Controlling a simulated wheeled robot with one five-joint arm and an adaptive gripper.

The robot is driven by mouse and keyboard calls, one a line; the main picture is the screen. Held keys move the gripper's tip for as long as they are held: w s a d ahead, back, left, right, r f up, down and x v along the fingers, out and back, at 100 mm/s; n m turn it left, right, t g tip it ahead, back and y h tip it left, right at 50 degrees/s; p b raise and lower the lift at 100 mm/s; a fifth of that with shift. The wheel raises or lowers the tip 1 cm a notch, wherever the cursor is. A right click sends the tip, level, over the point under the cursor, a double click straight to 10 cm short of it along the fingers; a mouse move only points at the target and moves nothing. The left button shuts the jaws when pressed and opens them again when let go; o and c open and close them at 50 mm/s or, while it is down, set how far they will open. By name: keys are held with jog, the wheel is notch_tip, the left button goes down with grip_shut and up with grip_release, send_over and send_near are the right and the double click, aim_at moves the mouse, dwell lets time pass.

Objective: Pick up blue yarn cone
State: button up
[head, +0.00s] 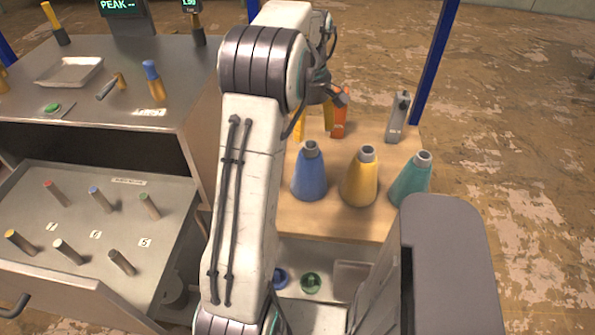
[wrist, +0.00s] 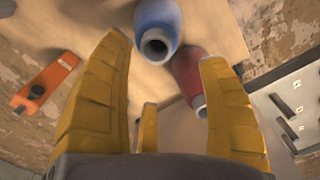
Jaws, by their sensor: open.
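The blue yarn cone (head: 310,177) stands upright on the wooden tabletop (head: 325,223), at the left of a row with a yellow cone (head: 360,181) and a teal cone (head: 409,184). My gripper (head: 314,124) is partly hidden by my arm, just behind the blue cone in the head view. In the wrist view my gripper (wrist: 165,52) is open and empty, its yellow fingers spread. The blue cone (wrist: 158,18) shows beyond the fingertips, its grey tip towards me. A red cone (wrist: 187,70) is close beside it, nearer the right finger. It is not visible in the head view.
An orange tool (head: 339,118) and a grey device (head: 398,118) stand at the table's back; the orange one also shows in the wrist view (wrist: 45,83). A metal bench (head: 150,50) and an open drawer of small handled pieces (head: 85,270) are at left.

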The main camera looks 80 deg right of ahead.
aim_at(311, 146)
jog(key=shift+s+d+f+p, duration=0.15)
jog(key=shift+f+p, duration=0.1)
jog(key=shift+f, duration=1.5)
jog(key=shift+s+f+p, duration=0.15)
jog(key=shift+f+p, duration=0.1)
jog(key=shift+f, duration=1.45)
jog(key=shift+c, duration=0.2)
grip_shut()
